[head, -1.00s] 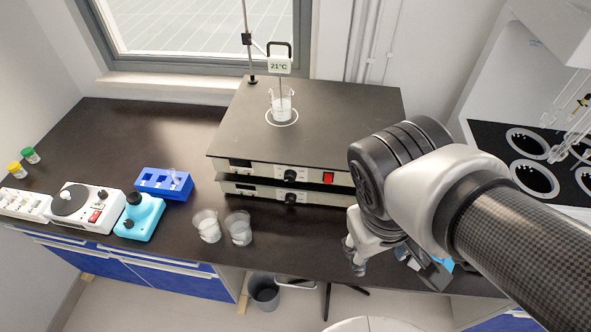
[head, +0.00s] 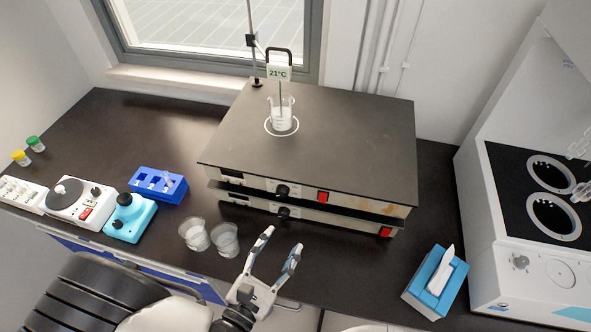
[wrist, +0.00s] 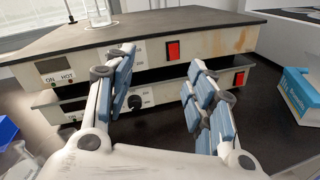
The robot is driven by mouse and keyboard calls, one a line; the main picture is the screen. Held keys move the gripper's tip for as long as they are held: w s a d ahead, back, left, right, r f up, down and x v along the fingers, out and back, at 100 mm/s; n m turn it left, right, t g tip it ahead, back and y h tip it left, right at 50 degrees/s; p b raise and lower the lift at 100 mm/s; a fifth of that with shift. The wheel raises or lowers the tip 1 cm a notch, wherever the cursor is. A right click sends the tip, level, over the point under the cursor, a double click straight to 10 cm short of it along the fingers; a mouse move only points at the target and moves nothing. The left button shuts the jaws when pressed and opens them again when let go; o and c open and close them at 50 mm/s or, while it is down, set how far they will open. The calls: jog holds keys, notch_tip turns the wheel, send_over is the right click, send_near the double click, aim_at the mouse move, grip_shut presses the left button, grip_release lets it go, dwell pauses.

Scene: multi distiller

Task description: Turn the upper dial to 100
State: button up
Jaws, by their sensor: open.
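Two flat hot plates are stacked on the dark bench, one above the other. The upper dial (head: 282,190) is a black knob on the front of the upper plate (head: 350,150), left of its red switch. The lower dial (head: 283,212) sits just beneath, and also shows in the wrist view (wrist: 136,102). My gripper (head: 282,240) is open and empty, in front of the plates, its fingers pointing at their fronts. In the wrist view, my gripper's left finger (wrist: 120,75) covers most of the upper dial's area. I cannot read the dial's setting.
A beaker (head: 281,114) with a thermometer reading 21°C stands on the upper plate. Two glass beakers (head: 210,238) stand left of my gripper. A blue tissue box (head: 436,281) is at the right. The bench between gripper and tissue box is clear.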

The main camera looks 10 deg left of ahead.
jog(key=s+a+f+n+t+y, duration=0.1)
jog(key=s+a+f+n+y, duration=0.15)
jog(key=f+n+y, duration=0.2)
jog(key=b, duration=0.2)
send_near(282, 195)
jog(key=w, duration=0.8)
jog(key=shift+w+d+f, duration=0.15)
jog(key=shift+w, duration=0.05)
jog(key=c, duration=1.1)
